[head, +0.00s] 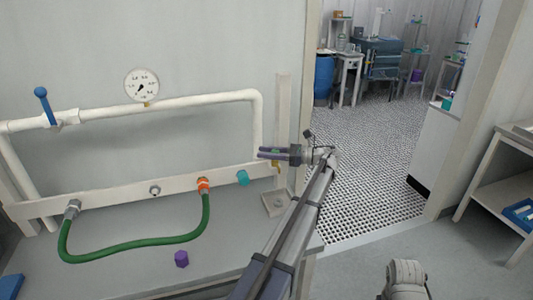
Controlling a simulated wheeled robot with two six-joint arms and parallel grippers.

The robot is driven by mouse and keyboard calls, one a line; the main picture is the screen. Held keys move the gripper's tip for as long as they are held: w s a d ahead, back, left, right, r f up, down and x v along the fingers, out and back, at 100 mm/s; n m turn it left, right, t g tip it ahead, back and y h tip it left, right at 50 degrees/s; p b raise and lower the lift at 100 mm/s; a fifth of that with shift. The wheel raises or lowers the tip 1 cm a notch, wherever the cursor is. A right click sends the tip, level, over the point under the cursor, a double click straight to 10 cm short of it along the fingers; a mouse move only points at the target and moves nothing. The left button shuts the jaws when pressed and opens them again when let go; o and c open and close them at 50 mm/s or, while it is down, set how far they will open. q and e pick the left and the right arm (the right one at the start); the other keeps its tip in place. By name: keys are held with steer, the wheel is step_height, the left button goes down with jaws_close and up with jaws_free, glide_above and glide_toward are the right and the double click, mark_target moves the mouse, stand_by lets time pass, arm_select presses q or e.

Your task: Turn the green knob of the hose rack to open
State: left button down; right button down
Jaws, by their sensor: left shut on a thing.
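The hose rack (130,193) is a pale rail along the wall above a grey bench. My left gripper (268,153) is at the rail's right end, fingers pointing left. It is shut on the green knob (276,151), of which only a small green bit shows between the fingers. The rest of the knob is hidden, so its turn angle cannot be told. A green hose (140,245) hangs between a grey fitting (72,209) and an orange fitting (203,185) on the rail. My right gripper is out of view.
A teal cap (242,178) is on the rail just left of my gripper. A purple cap (181,259) stands on the bench. A white pipe with a blue lever (43,104) and a gauge (141,85) runs above. Open floor (365,180) lies right.

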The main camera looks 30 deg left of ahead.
arm_select(q)
steer(key=c, duration=0.8)
jaws_free()
steer(key=v, duration=0.7)
steer(key=shift+w+d, duration=0.1)
steer(key=shift+d, duration=0.3)
